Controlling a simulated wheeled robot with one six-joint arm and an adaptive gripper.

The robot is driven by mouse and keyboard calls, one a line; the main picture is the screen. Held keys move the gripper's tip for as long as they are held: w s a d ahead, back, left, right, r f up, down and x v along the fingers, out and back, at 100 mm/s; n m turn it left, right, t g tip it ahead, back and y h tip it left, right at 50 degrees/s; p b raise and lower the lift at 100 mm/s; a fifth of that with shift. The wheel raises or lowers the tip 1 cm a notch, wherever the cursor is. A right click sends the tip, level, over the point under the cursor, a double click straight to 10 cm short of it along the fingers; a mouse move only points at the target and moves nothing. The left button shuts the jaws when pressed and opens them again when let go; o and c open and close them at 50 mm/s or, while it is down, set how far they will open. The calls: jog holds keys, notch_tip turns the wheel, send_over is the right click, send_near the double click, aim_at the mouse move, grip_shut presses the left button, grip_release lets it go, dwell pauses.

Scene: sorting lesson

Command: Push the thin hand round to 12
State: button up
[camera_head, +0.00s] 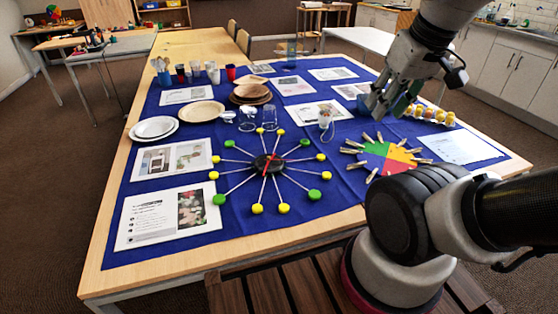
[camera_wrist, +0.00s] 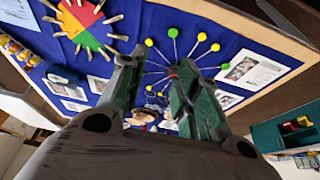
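The clock is a black hub (camera_head: 268,163) with thin rods fanning out to yellow and green knobs, lying on the blue cloth at the table's middle. A thin red hand (camera_head: 270,159) lies across the hub, slanting slightly up to the right; which end is its tip is too small to tell. No numbers are readable, so I cannot tell which knob is 12. My gripper (camera_head: 384,106) is above the table, right of the clock and apart from it. In the wrist view its two green-padded fingers (camera_wrist: 157,62) are spread with nothing between them; the right finger partly hides the clock.
A coloured wheel (camera_head: 384,157) with clothespins lies right of the clock. Picture cards (camera_head: 165,216) lie to the left. Plates (camera_head: 154,128) and cups are farther back. Cloth in front of the clock is clear.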

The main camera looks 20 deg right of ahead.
aim_at(279, 160)
jog(key=shift+f, duration=0.25)
jog(key=c, duration=0.6)
jog(key=f, duration=0.1)
jog(key=w+f+g, duration=0.1)
jog(key=a+f+g, duration=0.1)
jog(key=shift+w+f, duration=0.15)
jog(key=shift+f, duration=0.05)
grip_shut()
jog(key=w+a+f+m+t+y, duration=0.1)
jog(key=w+a+f+m+y, duration=0.35)
jog(key=w+a+f, duration=0.95)
jog(key=w+d+f+h, duration=0.2)
jog(key=f, duration=0.3)
jog(key=w+d+f+h, duration=0.2)
jog(key=w+f, duration=0.1)
jog(key=f, duration=0.2)
jog(key=w+d+f+n+t+h, duration=0.1)
jog(key=w+d+f+h, duration=0.1)
jog(key=f, duration=0.3)
jog(key=shift+w+f, duration=0.4)
jog(key=shift+w, duration=0.1)
jog(key=shift+w+d, duration=0.35)
jog(key=shift+w, duration=0.25)
jog(key=shift+w+d, duration=0.2)
jog(key=shift+w, duration=0.5)
jog(key=shift+w+d, duration=0.15)
jog(key=shift+w, duration=0.5)
